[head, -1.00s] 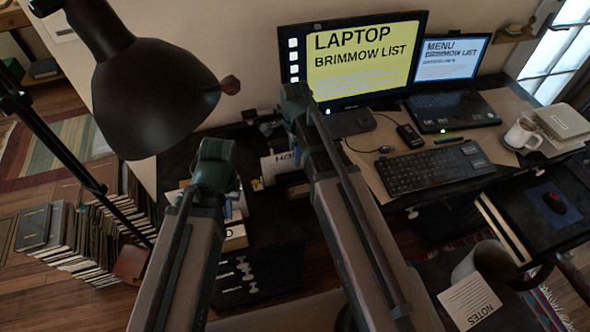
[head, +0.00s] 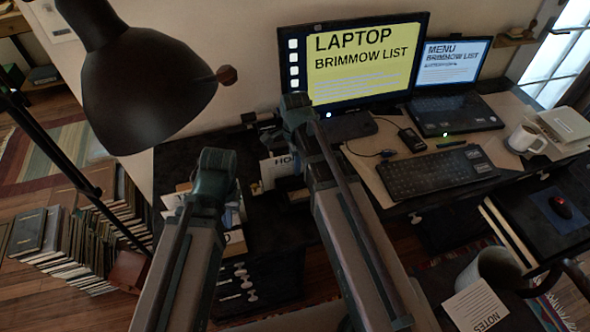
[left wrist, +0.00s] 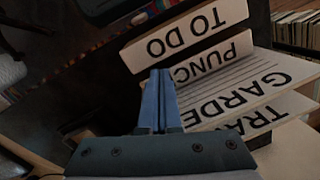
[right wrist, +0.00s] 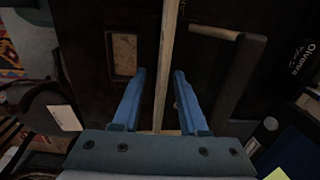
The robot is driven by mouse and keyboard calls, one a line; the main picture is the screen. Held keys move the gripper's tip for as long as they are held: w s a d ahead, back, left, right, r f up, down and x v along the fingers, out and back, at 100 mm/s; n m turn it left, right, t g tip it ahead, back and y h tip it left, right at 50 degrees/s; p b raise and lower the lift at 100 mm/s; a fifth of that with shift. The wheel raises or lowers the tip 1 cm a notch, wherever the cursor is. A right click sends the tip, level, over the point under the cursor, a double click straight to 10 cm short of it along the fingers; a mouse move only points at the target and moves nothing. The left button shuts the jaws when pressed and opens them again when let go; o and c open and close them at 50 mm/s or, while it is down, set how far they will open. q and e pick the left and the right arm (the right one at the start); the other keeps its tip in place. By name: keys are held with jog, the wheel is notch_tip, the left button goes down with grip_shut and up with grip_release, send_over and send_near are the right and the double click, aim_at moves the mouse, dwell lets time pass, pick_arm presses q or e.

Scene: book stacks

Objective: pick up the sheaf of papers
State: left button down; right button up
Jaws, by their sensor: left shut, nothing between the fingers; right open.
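Papers and cards with printed words show in the left wrist view: a "TO DO" card (left wrist: 187,37), a lined sheet reading "GARDE" (left wrist: 245,92), and others partly covered. I cannot tell which belong to the sheaf. White papers beside my left arm in the head view (head: 234,243) are mostly hidden by it. My left gripper (left wrist: 161,72) is shut and empty, its tips in front of the papers; whether they touch is unclear. My right gripper (right wrist: 158,74) is open over a dark surface, with a pale strip showing between its fingers. Both grippers' fingers are hidden in the head view.
A black desk lamp (head: 145,95) hangs at the left. The desk holds a monitor (head: 365,62), a laptop (head: 455,115), a keyboard (head: 435,172) and a white mug (head: 525,139). Books (head: 80,245) stand on the floor at the left. A "NOTES" paper (head: 476,306) is at lower right.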

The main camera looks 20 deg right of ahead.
grip_shut()
dwell(0.3)
dwell(0.4)
notch_tip(320, 180, up, 11)
jog(key=p, duration=1)
jog(key=shift+f+p, duration=0.2)
jog(key=shift+p, duration=0.15)
jog(key=shift+f, duration=0.1)
